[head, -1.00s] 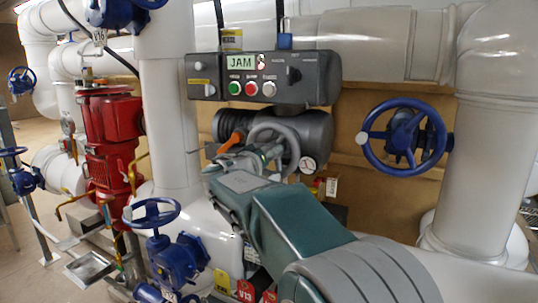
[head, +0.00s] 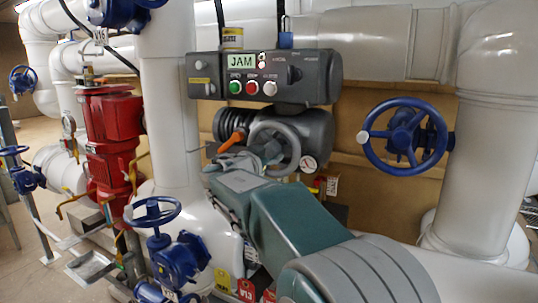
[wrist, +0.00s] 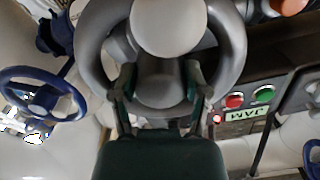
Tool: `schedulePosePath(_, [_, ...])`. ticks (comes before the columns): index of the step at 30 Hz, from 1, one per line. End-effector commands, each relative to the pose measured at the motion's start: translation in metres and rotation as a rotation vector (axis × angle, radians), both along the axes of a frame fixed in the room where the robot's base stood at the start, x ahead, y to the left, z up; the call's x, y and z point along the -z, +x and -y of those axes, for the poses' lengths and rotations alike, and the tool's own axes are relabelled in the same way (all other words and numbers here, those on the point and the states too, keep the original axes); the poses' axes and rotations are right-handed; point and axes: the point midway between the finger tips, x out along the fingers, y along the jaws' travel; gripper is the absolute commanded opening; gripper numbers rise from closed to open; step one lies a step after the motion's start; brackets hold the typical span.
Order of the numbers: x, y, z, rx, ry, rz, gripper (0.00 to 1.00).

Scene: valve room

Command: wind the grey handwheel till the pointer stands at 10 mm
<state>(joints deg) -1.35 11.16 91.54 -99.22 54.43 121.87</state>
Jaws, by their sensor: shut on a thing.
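The grey handwheel (head: 291,145) sits on the front of a dark grey actuator body (head: 318,125) in the head view. The exact contact is hard to see. I cannot make out the millimetre pointer or its scale.
A control box (head: 265,77) above the wheel shows "JAM" (head: 242,61) and coloured buttons. Blue handwheels (head: 405,137) and pipes surround the spot.

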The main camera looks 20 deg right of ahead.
Motion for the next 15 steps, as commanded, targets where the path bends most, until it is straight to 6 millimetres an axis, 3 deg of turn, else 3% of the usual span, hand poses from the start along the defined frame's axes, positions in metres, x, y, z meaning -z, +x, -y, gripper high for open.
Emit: schedulePosePath(15, [0.0039,0.0013,-0.0008,-0.002,0.053,0.057,0.00])
